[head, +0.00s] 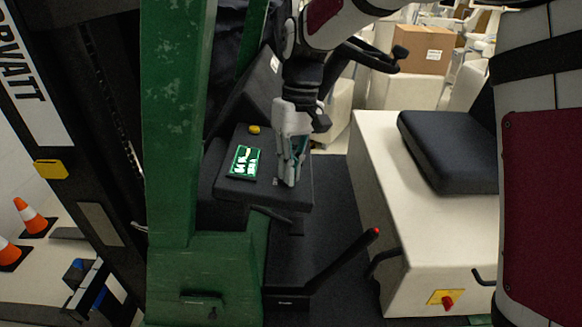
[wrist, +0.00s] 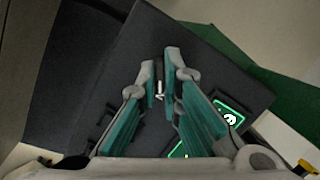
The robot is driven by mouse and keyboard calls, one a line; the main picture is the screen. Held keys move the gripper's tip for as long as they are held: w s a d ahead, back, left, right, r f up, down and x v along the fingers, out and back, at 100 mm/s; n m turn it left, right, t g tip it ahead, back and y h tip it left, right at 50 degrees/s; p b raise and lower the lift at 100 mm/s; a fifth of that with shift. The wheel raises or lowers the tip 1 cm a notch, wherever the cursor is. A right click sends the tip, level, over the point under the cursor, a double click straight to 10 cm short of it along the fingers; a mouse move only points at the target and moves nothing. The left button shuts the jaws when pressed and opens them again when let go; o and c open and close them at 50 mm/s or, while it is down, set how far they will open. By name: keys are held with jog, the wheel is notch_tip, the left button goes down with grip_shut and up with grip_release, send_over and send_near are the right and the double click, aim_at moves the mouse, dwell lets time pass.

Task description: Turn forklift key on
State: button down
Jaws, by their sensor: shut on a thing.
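The forklift's dark console panel (head: 225,187) carries a lit green display (head: 245,163). My gripper (head: 288,183) points down onto the right part of this panel. In the wrist view my gripper (wrist: 161,72) has its fingertips close together, shut on the small key (wrist: 159,91), whose pale metal part shows in the narrow gap between the fingers. The fingers hide most of the key, and its turn angle cannot be told. In the head view the key is hidden behind the gripper. Part of the green display (wrist: 229,114) shows beside the right finger in the wrist view.
A yellow button (head: 254,129) sits behind the display. A green mast post (head: 178,120) stands left of the panel. A steering wheel (head: 372,58) is behind, and a dark seat (head: 450,150) on a cream body is to the right. A red-tipped lever (head: 345,258) rises in front.

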jog(key=shift+r+m, duration=0.1)
jog(key=shift+m, duration=0.2)
jog(key=c, duration=1.8)
grip_release()
jog(key=shift+o, duration=0.2)
jog(key=v, duration=1.2)
jog(key=shift+d, duration=0.15)
